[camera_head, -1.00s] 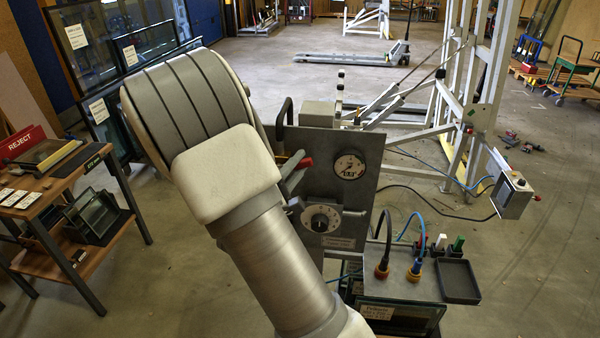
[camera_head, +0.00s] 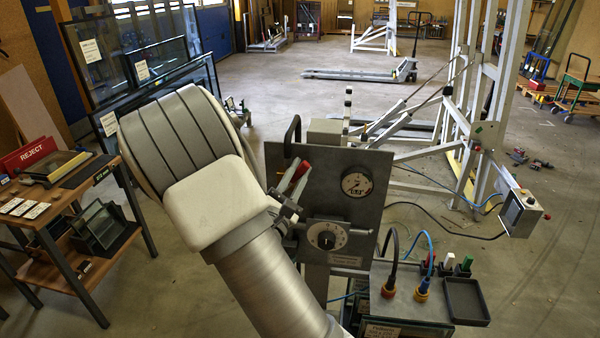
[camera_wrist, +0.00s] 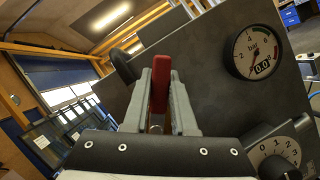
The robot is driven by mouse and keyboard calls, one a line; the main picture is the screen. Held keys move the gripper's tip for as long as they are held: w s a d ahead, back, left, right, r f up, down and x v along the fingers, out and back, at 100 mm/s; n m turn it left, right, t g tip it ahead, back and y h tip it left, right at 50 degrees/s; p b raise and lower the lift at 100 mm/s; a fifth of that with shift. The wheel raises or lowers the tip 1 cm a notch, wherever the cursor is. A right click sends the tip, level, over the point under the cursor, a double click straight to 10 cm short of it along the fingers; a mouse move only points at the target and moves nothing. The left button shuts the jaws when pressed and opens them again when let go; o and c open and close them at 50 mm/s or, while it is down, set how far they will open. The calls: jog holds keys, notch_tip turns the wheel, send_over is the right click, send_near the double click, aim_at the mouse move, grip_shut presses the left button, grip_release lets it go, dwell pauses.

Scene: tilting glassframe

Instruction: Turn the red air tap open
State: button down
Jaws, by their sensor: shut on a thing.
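The red air tap lever (camera_wrist: 160,90) stands between the two grey fingers of my gripper (camera_wrist: 161,84) in the wrist view, which are shut on it. In the head view the red lever tip (camera_head: 303,168) shows at the upper left of the grey panel (camera_head: 376,215), and my gripper (camera_head: 292,183) reaches it from the lower left. The tap's base is hidden behind the fingers. A round bar gauge (camera_wrist: 258,51) sits to the right of the tap; its small display appears to read 0.0.
A numbered dial (camera_head: 326,237) sits below the gauge on the panel. A shelf holds dark and blue hoses (camera_head: 421,270) and a black tray (camera_head: 466,300). A wooden bench with a REJECT box (camera_head: 30,155) stands left. Open floor lies behind.

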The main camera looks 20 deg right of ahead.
dwell(0.3)
jog(key=c, duration=0.7)
grip_release()
